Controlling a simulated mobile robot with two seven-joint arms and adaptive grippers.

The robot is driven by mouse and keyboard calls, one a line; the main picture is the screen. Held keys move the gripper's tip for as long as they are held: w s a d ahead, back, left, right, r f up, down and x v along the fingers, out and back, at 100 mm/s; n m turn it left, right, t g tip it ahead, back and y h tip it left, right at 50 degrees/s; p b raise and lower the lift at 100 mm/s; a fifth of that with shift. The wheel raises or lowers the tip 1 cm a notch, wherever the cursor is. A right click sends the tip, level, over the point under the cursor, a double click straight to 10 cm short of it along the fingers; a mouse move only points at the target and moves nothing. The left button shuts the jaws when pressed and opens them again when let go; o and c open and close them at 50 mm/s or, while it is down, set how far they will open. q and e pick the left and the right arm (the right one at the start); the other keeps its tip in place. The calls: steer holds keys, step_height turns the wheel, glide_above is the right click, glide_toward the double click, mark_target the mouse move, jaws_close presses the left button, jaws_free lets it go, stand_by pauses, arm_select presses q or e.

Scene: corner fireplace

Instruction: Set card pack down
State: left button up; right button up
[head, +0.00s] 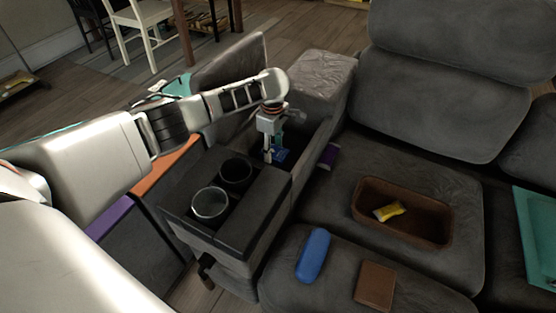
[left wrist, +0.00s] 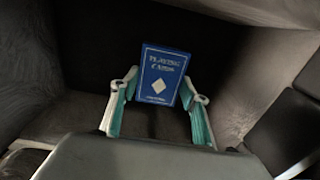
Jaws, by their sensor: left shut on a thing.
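The card pack (left wrist: 163,77) is a blue box with white lettering and a white diamond, seen upright between the fingers in the left wrist view. It also shows in the head view (head: 281,155), partly hidden by the fingers. My left gripper (head: 274,153) is shut on it, pointing down into the open dark compartment of the sofa console (head: 262,205). The fingers also show in the left wrist view (left wrist: 160,105). I cannot tell whether the pack touches the compartment floor. My right gripper is not in view.
Two cup holders (head: 211,203) sit in the console in front of the compartment. On the seat are a brown tray (head: 437,237) holding a yellow packet (head: 389,211), a blue case (head: 313,255) and a brown wallet-like item (head: 375,286). A teal tray (head: 538,240) lies at right.

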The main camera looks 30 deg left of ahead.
mark_target(274, 159)
arm_select(q)
steer(key=shift+f, duration=0.9)
step_height(274, 159, down, 4)
steer(key=shift+s+f+b, duration=0.1)
steer(key=shift+b, duration=1.05)
steer(key=shift+f, duration=0.1)
steer(key=shift+w+r, duration=0.2)
steer(key=shift+r, duration=0.2)
steer(key=shift+c, duration=0.6)
steer(key=shift+f, duration=0.25)
steer(key=o, duration=1.2)
steer(key=shift+o, duration=0.2)
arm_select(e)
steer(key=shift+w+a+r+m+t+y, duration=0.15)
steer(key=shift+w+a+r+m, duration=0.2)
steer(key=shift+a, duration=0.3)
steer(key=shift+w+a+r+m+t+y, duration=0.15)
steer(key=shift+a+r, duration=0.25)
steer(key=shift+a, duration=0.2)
